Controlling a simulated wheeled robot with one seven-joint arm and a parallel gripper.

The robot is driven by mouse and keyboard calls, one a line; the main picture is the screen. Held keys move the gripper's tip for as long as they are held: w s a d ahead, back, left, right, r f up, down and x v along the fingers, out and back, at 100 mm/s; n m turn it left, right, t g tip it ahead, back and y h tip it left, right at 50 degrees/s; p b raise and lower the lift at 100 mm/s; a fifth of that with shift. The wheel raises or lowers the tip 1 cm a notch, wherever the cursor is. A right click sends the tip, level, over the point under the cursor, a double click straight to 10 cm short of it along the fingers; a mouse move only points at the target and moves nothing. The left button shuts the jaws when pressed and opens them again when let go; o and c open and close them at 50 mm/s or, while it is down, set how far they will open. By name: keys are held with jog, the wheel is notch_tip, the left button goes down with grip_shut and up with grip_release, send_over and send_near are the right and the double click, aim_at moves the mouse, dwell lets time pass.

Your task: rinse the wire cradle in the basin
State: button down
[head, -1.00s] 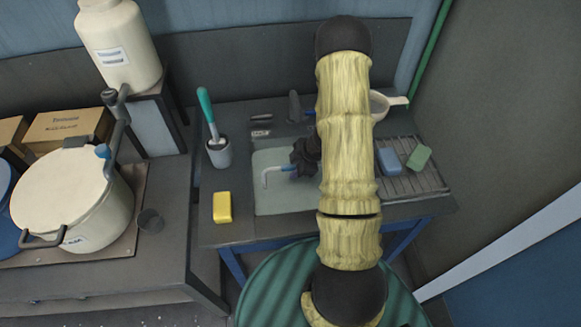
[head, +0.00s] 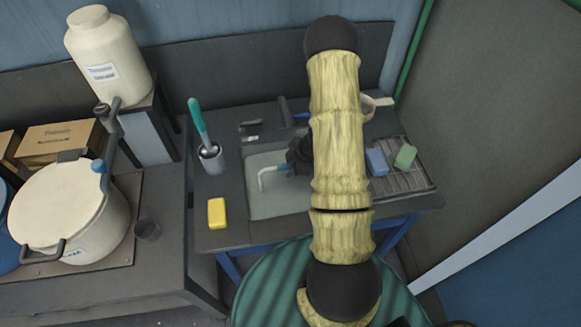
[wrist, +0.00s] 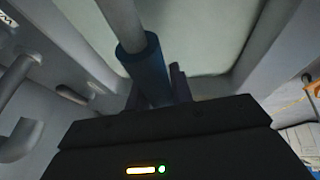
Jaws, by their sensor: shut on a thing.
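My gripper (head: 299,156) is above the right part of the sink basin (head: 262,205), partly hidden behind my arm. It is shut on a blue sleeve (wrist: 148,75) with a pale bent rod (wrist: 120,25), which appears to be part of the wire cradle. In the head view the rod's hooked end (head: 263,180) points left and down over the basin. I cannot tell whether it touches the basin or any water. The rest of the cradle is hidden or not distinct.
A dark tap (head: 284,110) stands behind the basin. A brush in a grey cup (head: 211,160) and a yellow sponge (head: 217,213) are left of it. Blue (head: 376,162) and green (head: 405,157) blocks lie on the ribbed drainboard at right. A large lidded pot (head: 85,220) stands further left.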

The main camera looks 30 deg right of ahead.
jog(key=shift+r+p, duration=6.1)
jog(key=shift+r, duration=0.3)
jog(key=shift+f, duration=0.1)
